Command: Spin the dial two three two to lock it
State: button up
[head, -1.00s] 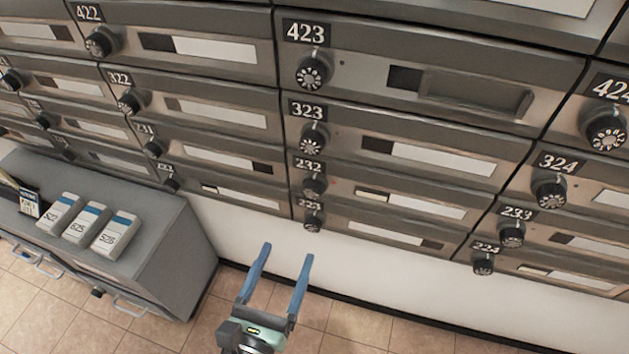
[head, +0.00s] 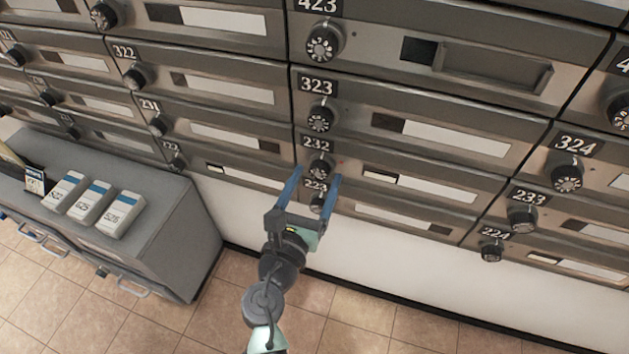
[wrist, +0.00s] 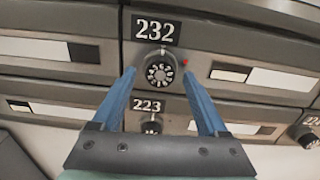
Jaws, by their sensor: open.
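The dial under the 232 label (head: 320,167) is a round black knob with white digits on its face. In the wrist view the 232 dial (wrist: 159,72) sits between and beyond the fingertips, with its black 232 plate (wrist: 156,30) above and a small red light (wrist: 185,62) at its upper right. My gripper (head: 317,176) is open, its two blue fingers pointing up at the mailbox front. It is just below the 232 dial and in front of the 223 dial (head: 317,203). Whether the fingertips touch anything I cannot tell.
The 323 dial (head: 320,119) is directly above, and the 233 dial (head: 522,218) is to the right. A grey cabinet (head: 185,245) with several white boxes on top stands at the left. The tiled floor (head: 345,325) below is clear.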

grip_shut()
dwell(0.3)
